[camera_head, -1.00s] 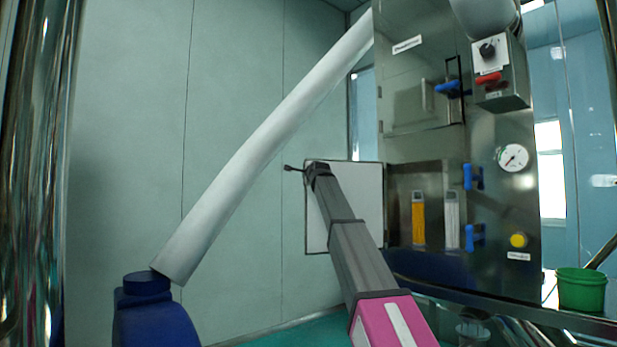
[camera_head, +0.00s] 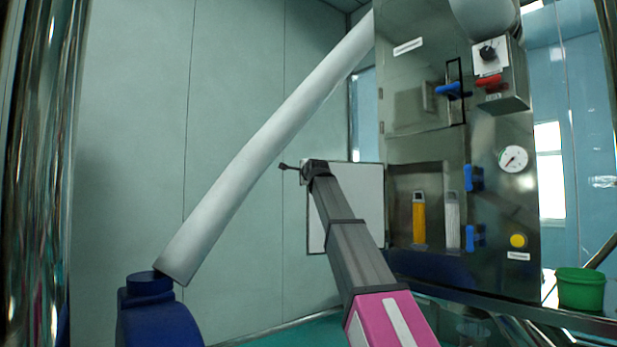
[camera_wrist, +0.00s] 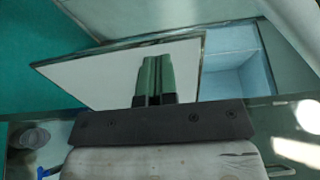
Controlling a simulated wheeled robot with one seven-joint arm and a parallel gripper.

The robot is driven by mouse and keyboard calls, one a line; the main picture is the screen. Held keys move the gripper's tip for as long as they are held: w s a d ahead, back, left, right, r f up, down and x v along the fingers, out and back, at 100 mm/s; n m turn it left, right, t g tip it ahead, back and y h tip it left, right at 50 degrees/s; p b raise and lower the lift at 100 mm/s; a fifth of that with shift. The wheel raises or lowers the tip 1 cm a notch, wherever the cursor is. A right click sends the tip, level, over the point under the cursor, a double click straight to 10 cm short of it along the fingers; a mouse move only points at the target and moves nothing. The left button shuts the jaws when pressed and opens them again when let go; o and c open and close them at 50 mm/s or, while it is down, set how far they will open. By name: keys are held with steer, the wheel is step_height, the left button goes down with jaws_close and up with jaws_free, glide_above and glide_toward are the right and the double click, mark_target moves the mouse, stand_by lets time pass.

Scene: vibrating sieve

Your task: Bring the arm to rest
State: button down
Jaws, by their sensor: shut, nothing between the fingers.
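My gripper (camera_wrist: 153,79) is shut and empty in the wrist view, its two fingers together in front of a white panel. In the head view my arm reaches up from the bottom edge. My gripper (camera_head: 286,166) shows there as a small dark tip pointing left, in front of the upper left edge of the white panel (camera_head: 366,215). The fingers are too small there to tell apart. I cannot tell how far the tip is from the panel.
The steel machine cabinet (camera_head: 420,120) stands on the right, with blue handles and a gauge (camera_head: 513,159). A pale tube (camera_head: 250,160) slants across the left above a blue body (camera_head: 155,325). A green bucket (camera_head: 581,289) stands at right.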

steer(key=s+d+f+n+g+h, duration=0.1)
steer(key=s+d+f+n+g, duration=0.15)
steer(key=f, duration=1.45)
steer(key=s+d+f+n+g+h, duration=0.1)
steer(key=s+d+f+n+g, duration=0.2)
steer(key=f, duration=1.4)
steer(key=s+d+f+n+g+h, duration=0.1)
steer(key=s+d+f+n+g, duration=0.2)
steer(key=f, duration=1.4)
steer(key=s+d+f+n+g, duration=0.3)
steer(key=s+d+f+g, duration=0.1)
steer(key=s+f, duration=1)
steer(key=s+d+f+n+g+h, duration=0.1)
steer(key=s+d+f+n+g, duration=0.2)
steer(key=s+f, duration=1.2)
steer(key=d+f+g, duration=0.2)
steer(key=d+f, duration=0.1)
steer(key=f, duration=0.1)
steer(key=shift+s+d+f+n, duration=0.3)
steer(key=shift+f+n, duration=0.05)
